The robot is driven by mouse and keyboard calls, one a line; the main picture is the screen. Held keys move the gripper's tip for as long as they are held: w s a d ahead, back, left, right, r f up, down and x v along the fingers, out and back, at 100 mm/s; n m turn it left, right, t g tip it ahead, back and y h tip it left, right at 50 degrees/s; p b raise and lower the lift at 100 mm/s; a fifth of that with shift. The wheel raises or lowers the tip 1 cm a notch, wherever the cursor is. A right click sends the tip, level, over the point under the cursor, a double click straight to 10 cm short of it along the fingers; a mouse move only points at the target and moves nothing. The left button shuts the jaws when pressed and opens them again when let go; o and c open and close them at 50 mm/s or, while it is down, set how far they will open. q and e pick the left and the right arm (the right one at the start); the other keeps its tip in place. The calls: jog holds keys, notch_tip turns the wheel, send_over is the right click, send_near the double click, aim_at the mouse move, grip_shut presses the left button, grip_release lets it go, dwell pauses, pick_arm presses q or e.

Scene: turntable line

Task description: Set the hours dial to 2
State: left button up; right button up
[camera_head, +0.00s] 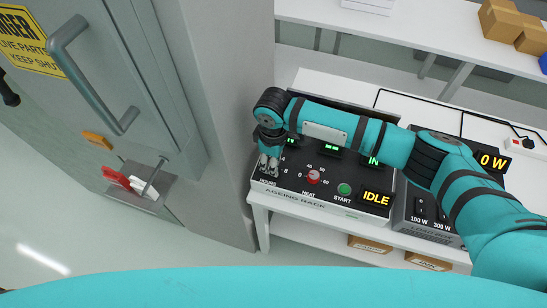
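The black ageing rack panel (300,204) stands on a white bench. The HOURS label is at its left end, and the hours dial above it is hidden behind my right gripper (268,163). That gripper points down at the dial's place, with its fingertips close to the panel. I cannot tell whether the fingers touch or grip the dial, or what it is set to. My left gripper is not in view.
Beside the hours position are the red heat dial (313,177), a green start button (344,189) and an IDLE display (376,197). A control box (425,217) with switches stands to the right. A grey cabinet door with a handle (90,75) is at left.

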jog(key=m+p, duration=0.6)
jog(key=shift+s+r+p, duration=0.1)
jog(key=shift+r+p, duration=0.15)
jog(key=shift+p, duration=0.15)
jog(key=shift+a+m+p, duration=0.1)
jog(key=shift+m+p, duration=0.9)
jog(key=shift+m, duration=0.1)
jog(key=shift+f+m+p, duration=0.15)
jog(key=shift+m+p, duration=0.65)
jog(key=shift+m, duration=0.3)
jog(key=o, duration=1.2)
jog(key=shift+c, duration=0.2)
notch_tip(320, 180, up, 12)
